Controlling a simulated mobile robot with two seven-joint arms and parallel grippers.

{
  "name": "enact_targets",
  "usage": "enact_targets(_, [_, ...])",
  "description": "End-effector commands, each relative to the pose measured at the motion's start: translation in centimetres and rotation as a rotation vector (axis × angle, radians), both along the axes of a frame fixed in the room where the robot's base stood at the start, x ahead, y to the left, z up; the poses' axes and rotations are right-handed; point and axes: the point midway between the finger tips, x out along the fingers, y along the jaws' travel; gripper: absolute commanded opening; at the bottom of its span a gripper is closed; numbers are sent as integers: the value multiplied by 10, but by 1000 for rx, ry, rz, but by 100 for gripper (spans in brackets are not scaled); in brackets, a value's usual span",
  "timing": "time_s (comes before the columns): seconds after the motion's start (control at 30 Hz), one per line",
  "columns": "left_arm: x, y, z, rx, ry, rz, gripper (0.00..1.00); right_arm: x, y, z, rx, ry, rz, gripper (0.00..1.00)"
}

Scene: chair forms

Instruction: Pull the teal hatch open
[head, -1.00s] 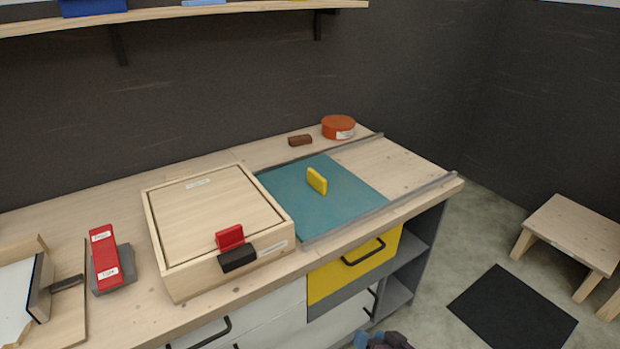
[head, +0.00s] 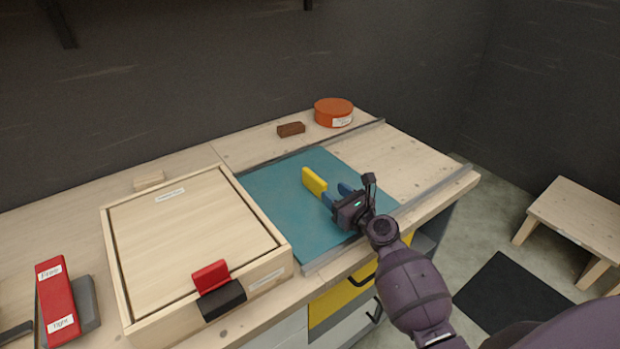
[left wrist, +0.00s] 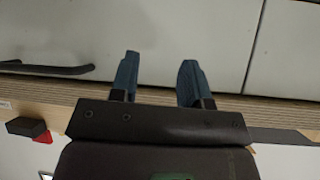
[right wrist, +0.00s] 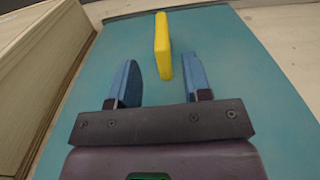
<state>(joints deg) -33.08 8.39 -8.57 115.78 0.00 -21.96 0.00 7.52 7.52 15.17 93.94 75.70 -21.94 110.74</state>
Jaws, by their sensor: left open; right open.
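The teal hatch (head: 290,211) is a flat panel lying between two grey rails on the bench top. My right gripper (head: 336,193) is open just in front of the handle, over the panel. In the right wrist view the handle (right wrist: 162,46) is ahead of and between the two blue fingers (right wrist: 160,82), with its near end close to the fingertip gap. My left gripper (left wrist: 158,78) is open and empty in the left wrist view, facing white drawer fronts.
A wooden box (head: 195,235) with a red and black latch stands left of the hatch. An orange round tin (head: 333,113) and a brown block (head: 291,129) are behind it. Bare bench (head: 400,160) lies to the right between the rails (head: 440,195).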

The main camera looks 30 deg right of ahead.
Motion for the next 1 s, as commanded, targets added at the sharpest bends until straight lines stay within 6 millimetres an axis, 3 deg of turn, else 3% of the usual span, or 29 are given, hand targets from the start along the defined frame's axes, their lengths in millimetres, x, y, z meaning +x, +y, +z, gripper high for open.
enact_targets(0.17, [-4, 0, -6, 1, 10, 1, 43, 11, 0, -2, 35, 0, -1, 45])
enact_targets(0.6, [-5, 0, -11, 0, 15, 0, 43, 66, 8, -3, 30, 2, 0, 45])
enact_targets(1.0, [-3, -1, -12, -1, 14, -1, 43, 75, 9, -2, 30, 1, -1, 45])
